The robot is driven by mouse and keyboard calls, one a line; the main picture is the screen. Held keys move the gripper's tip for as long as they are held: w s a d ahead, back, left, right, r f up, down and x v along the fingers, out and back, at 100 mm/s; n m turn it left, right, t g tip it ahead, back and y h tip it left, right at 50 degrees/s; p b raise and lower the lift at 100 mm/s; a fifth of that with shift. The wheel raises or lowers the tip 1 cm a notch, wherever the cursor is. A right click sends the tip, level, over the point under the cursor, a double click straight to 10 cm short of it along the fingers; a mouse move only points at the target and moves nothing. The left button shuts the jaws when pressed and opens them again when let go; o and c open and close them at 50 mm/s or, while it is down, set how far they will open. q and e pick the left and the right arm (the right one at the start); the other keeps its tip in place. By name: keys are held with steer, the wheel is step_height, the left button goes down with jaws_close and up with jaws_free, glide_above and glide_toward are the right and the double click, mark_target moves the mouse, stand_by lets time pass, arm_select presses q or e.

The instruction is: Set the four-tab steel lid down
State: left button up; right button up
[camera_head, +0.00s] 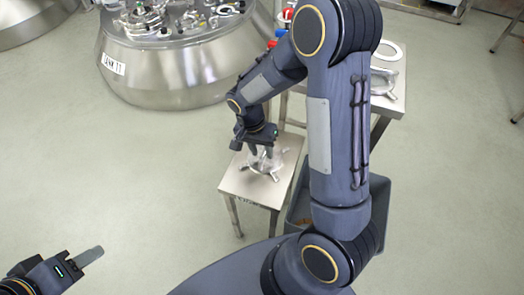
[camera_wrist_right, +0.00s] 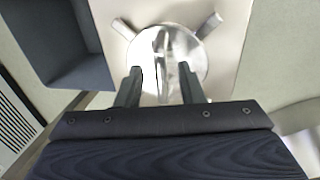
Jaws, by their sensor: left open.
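The steel lid (camera_head: 265,165) is at the top of a small steel stool (camera_head: 236,181), with tabs sticking out around its rim. It appears to rest flat there. In the right wrist view the lid (camera_wrist_right: 146,48) shows a round shiny disc, two tabs and an upright handle (camera_wrist_right: 163,50). My right gripper (camera_head: 262,150) points down over the lid. Its fingers (camera_wrist_right: 162,80) stand apart on both sides of the handle, with gaps between. Some of the lid is hidden by the gripper. My left gripper (camera_head: 92,257) is open and empty at the lower left, far from the stool.
A dark grey bin (camera_head: 298,213) stands right of the stool, partly behind my right arm. A steel table (camera_head: 397,103) behind the arm holds a white ring (camera_head: 391,50) and another metal part (camera_head: 383,82). A large steel tank (camera_head: 180,70) stands behind. The floor at left is clear.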

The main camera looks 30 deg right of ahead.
mark_target(255, 159)
step_height(255, 159, up, 10)
steer(key=w+a+p, duration=0.1)
steer(key=p, duration=0.1)
steer(key=s+a+r+n+t+y, duration=0.1)
steer(key=s+r+n+t+y, duration=0.1)
steer(key=s, duration=0.6)
steer(key=s+a+r+n+t+y, duration=0.1)
steer(key=s+r+n+t+y, duration=0.2)
steer(key=s+r, duration=0.6)
steer(key=n+t, duration=0.2)
steer(key=n, duration=0.1)
steer(key=shift+s, duration=0.3)
steer(key=shift+a+r, duration=0.1)
step_height(255, 159, up, 16)
steer(key=p, duration=1.5)
steer(key=shift+p, duration=0.35)
